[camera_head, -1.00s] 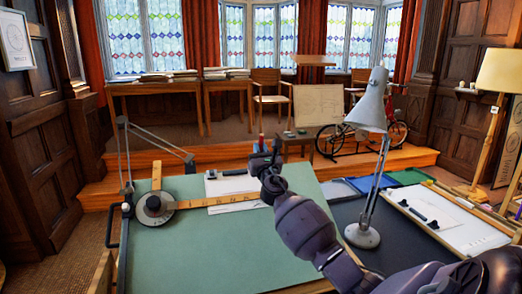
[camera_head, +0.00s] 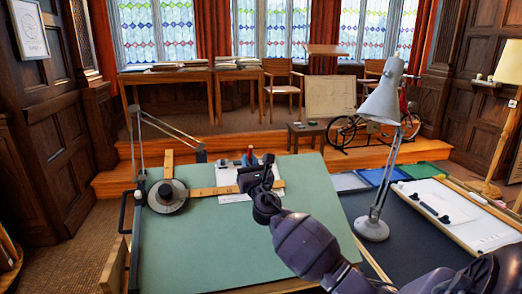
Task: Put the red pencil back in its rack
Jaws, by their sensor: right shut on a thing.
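My right gripper (camera_head: 250,178) is over the far part of the green drafting board (camera_head: 235,235), its arm coming in from the lower right. It is shut on a thin thing, which I take to be the red pencil (camera_head: 250,151); a small red tip shows just above the jaws. The gripper hides the rest of it. A small blue thing (camera_head: 243,160) shows beside the red tip. I cannot make out the rack clearly; it may be hidden behind the gripper. My left gripper is not in view.
A drafting arm with a round head (camera_head: 168,196) and wooden rule (camera_head: 208,192) lies on the board's left, by a white sheet (camera_head: 228,178). A grey lamp (camera_head: 372,228) stands to the right. Beyond it lies a white board (camera_head: 455,215) with dark tools. The board's near part is clear.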

